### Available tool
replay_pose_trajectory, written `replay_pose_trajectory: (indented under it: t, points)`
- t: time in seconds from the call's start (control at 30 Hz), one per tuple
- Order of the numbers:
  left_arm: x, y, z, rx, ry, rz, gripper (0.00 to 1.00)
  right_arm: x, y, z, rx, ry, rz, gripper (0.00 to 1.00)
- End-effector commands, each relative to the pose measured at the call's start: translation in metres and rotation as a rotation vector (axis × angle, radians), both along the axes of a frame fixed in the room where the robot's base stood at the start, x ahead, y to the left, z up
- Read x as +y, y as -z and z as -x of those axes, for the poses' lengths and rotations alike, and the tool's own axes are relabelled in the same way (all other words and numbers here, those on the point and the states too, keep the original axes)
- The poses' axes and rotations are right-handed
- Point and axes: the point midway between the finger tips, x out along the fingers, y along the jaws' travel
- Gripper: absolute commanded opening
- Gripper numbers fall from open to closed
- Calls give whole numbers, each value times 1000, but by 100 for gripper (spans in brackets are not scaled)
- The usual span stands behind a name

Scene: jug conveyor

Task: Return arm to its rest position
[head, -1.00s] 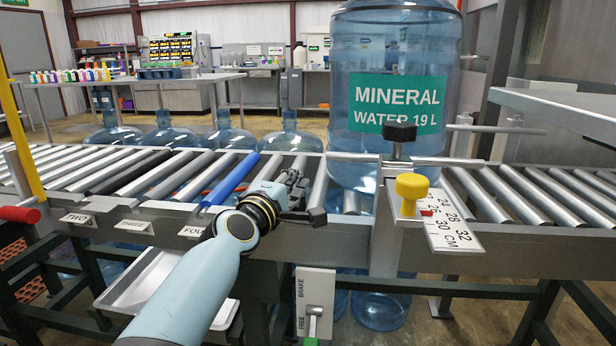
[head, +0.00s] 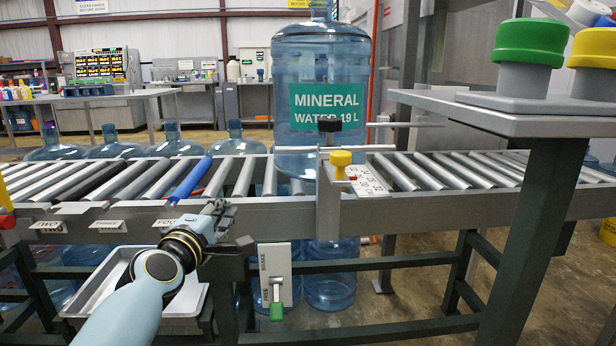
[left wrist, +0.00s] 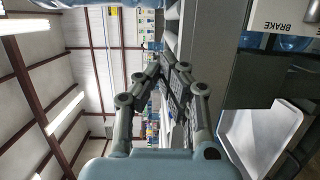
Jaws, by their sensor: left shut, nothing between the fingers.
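My left gripper (head: 222,212) is shut and empty, in front of the conveyor's front rail near the FOUR label. In the left wrist view its fingers (left wrist: 165,72) are together with nothing between them. My left arm comes in from the lower left. A large blue water jug (head: 322,75) labelled MINERAL WATER 19 L stands upright on the roller conveyor (head: 240,214), to the right of and beyond the gripper, apart from it. My right gripper is not in view.
A brake lever with a green tip (head: 276,311) hangs below the rail, right of the gripper. A yellow knob (head: 341,158) and a black knob (head: 329,125) stand by the jug. A white tray (head: 190,302) lies below the conveyor. A grey table (head: 480,108) with coloured caps is at right.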

Motion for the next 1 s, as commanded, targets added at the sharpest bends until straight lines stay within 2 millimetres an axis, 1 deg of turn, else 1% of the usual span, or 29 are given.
replay_pose_trajectory:
  t: [0.03,0.17,0.2,0.27,0.37,0.47,0.57,0.6,0.67,0.7,0.77,0.8,0.87,0.9,0.97,1.0]
  points:
    - [1,9,4,15,0,-3,0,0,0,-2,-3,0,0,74]
    - [4,31,15,52,-1,-11,0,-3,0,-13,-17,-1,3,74]
    - [5,41,18,68,0,-17,0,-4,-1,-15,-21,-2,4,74]
    - [7,55,25,93,0,-25,0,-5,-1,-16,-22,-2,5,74]
    - [10,85,38,145,2,-49,0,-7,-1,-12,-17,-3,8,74]
    - [14,120,55,208,6,-82,0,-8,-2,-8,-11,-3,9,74]
    - [19,163,80,284,14,-133,0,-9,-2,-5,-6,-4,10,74]
    - [22,184,92,321,19,-161,0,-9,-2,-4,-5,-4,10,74]
    - [27,216,115,381,32,-211,0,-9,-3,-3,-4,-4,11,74]
    - [31,243,135,433,45,-255,0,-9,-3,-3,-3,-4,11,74]
    - [38,281,168,506,70,-326,0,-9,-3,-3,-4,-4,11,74]
    - [43,305,191,555,89,-375,0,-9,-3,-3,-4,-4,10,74]
    - [50,339,228,628,126,-450,0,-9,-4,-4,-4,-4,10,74]
    - [56,360,254,675,153,-503,0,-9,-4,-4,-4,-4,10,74]
    - [65,390,295,745,201,-581,0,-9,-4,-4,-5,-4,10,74]
    - [70,408,324,790,237,-634,0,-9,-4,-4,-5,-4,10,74]
